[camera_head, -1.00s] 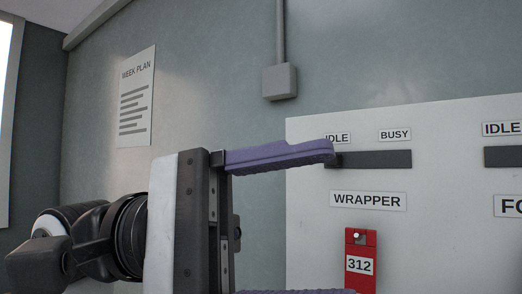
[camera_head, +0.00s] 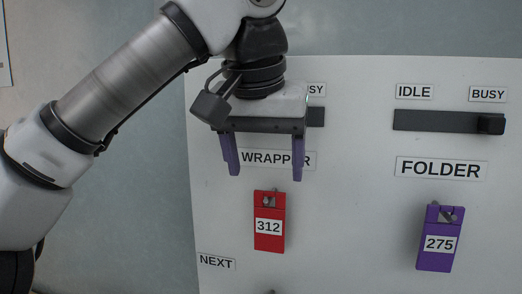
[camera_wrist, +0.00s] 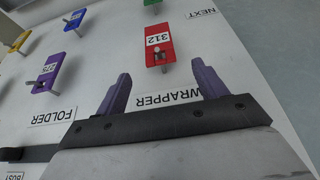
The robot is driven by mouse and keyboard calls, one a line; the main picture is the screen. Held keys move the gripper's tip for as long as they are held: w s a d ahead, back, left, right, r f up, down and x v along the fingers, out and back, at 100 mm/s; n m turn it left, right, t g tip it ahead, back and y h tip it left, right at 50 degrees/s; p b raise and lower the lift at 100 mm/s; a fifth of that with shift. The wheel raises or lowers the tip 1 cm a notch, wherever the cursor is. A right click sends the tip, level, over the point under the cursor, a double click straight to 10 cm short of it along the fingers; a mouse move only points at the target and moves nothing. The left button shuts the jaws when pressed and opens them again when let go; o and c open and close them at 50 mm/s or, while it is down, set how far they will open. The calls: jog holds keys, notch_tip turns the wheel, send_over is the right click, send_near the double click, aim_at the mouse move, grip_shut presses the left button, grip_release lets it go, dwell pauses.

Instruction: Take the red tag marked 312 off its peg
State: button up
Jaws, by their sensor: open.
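The red tag marked 312 (camera_head: 269,238) hangs on a peg on the white board, under the WRAPPER label, in the head view. It also shows upside down in the wrist view (camera_wrist: 159,34), above the gap between my fingers. My gripper (camera_head: 264,174) is open and empty, with its two purple fingers pointing down. In the head view its fingertips are a little above the tag, one to either side of it. In the wrist view my gripper (camera_wrist: 163,78) is apart from the tag. My gripper and arm partly hide the WRAPPER label and the labels above it.
A purple tag marked 275 (camera_head: 436,248) hangs to the right under the FOLDER label (camera_head: 441,168). A dark slider bar (camera_head: 440,121) is above it. A blue tag (camera_wrist: 75,18) and a yellow tag (camera_wrist: 20,41) show in the wrist view. A NEXT label (camera_head: 216,262) is lower left.

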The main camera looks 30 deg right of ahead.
aim_at(269, 198)
jog(key=p+x, duration=0.2)
jog(key=x, duration=0.9)
jog(key=shift+d+f, duration=0.1)
jog(key=c, duration=1)
jog(key=shift+c, duration=0.3)
jog(key=shift+r, duration=0.5)
jog(key=s+a, duration=0.6)
jog(key=shift+a+b, duration=0.35)
jog(key=shift+b, duration=0.05)
dwell(0.8)
